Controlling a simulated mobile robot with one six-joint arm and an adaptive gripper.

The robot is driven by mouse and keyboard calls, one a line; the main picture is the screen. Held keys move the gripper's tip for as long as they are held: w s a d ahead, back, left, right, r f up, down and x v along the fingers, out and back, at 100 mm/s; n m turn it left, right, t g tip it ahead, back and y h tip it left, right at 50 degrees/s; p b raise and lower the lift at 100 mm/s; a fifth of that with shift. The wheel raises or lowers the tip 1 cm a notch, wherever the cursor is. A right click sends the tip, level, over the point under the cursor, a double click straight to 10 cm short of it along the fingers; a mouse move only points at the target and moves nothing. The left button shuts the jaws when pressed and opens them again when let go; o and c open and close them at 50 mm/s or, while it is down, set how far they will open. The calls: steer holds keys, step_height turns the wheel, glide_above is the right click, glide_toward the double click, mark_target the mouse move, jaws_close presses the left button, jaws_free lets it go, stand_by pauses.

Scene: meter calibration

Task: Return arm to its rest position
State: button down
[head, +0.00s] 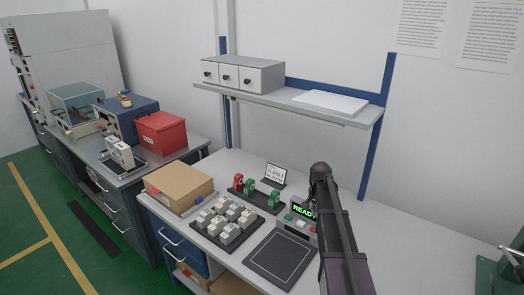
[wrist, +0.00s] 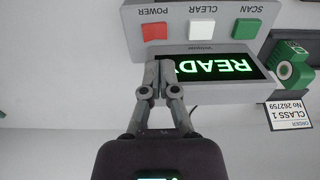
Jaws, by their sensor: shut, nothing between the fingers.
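My gripper (wrist: 165,66) is shut and empty in the wrist view. Its fingertips overlap the lower edge of the device's lit display (wrist: 215,67); I cannot tell whether they touch it. The display shows green letters "READ", the rest hidden by the fingers. The device has a red POWER button (wrist: 154,31), a white CLEAR button (wrist: 201,29) and a green SCAN button (wrist: 246,28). In the head view, my dark arm reaches up from the lower right and partly covers the device (head: 296,222). My fingers cannot be made out clearly there.
A dark flat pad (head: 279,258), a tray of several grey blocks (head: 225,219), a rack with red and green pieces (head: 257,193) and a CLASS 1 card (head: 274,175) lie left of my arm. A shelf (head: 300,105) is above.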

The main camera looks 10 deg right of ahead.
steer(key=s+a+n, duration=0.4)
steer(key=s+a, duration=0.3)
steer(key=s, duration=0.4)
steer(key=s+a+n, duration=0.5)
steer(key=s+a, duration=0.3)
steer(key=s, duration=0.2)
steer(key=shift+s+a, duration=0.15)
steer(key=shift+s, duration=0.2)
